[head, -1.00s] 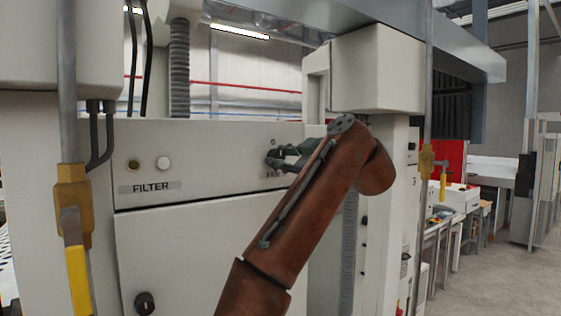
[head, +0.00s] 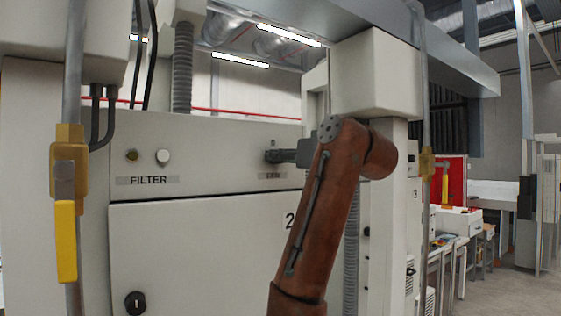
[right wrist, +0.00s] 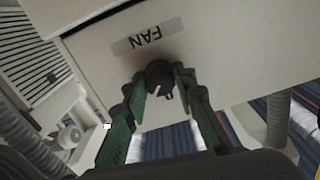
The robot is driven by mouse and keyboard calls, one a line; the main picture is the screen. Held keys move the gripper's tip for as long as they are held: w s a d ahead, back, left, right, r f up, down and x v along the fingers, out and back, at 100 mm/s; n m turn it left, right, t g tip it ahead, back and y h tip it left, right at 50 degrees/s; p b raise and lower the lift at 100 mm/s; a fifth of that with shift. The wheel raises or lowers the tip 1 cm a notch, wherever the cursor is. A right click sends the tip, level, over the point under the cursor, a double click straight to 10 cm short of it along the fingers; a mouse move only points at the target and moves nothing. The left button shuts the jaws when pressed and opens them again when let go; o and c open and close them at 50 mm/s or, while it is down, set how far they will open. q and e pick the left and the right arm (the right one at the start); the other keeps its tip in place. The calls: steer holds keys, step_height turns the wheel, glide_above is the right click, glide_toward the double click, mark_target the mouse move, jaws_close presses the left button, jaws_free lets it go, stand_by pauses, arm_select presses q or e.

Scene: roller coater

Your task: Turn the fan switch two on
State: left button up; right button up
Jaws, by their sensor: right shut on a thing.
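The fan switch is a black round knob (right wrist: 160,77) on the cream panel, beside a label reading FAN (right wrist: 145,38) that appears upside down in the right wrist view. My right gripper (right wrist: 160,90) has its green fingers on either side of the knob and is shut on it. In the head view my right gripper (head: 283,156) reaches the panel from the right and covers most of the knob. My left gripper is not in view.
To the left on the panel are two round buttons (head: 147,156) above a FILTER label (head: 148,180). A black knob (head: 135,302) sits on the door below. A yellow-handled valve (head: 66,241) on a pipe stands at the left. Open floor (head: 500,292) lies at the right.

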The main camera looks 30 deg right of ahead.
steer(key=shift+d+m, duration=0.1)
steer(key=shift+m, duration=4.5)
steer(key=o, duration=1.2)
steer(key=shift+s, duration=0.1)
steer(key=shift+c, duration=0.2)
steer(key=s, duration=1.2)
steer(key=shift+d, duration=0.45)
